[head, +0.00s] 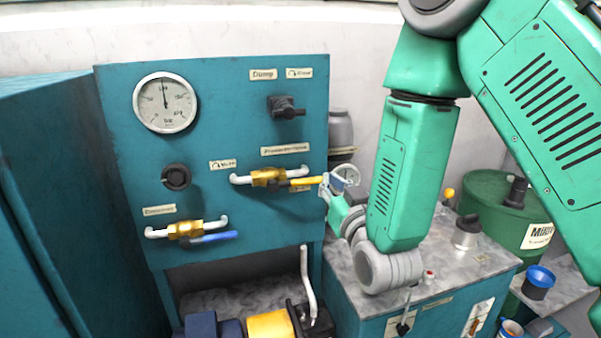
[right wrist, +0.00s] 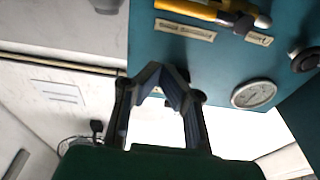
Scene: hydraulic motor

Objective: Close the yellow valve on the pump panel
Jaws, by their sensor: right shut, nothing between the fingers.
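The yellow valve is on the teal pump panel (head: 225,120), with a brass body (head: 268,178) between white pipe ends. Its yellow handle (head: 307,181) points right, roughly in line with the pipe. In the right wrist view the yellow handle (right wrist: 188,9) is at the top edge, partly cut off. My right gripper (head: 334,183) is by the handle's right end; contact cannot be told from the head view. In the right wrist view its fingers (right wrist: 166,76) angle together, empty, apart from the handle in the picture. My left gripper is not in view.
A blue-handled valve (head: 212,237) sits lower left on the panel. A gauge (head: 165,102), a black knob (head: 176,176) and a black switch (head: 287,107) are also there. A grey-topped cabinet (head: 440,272) and a green barrel (head: 495,205) stand to the right.

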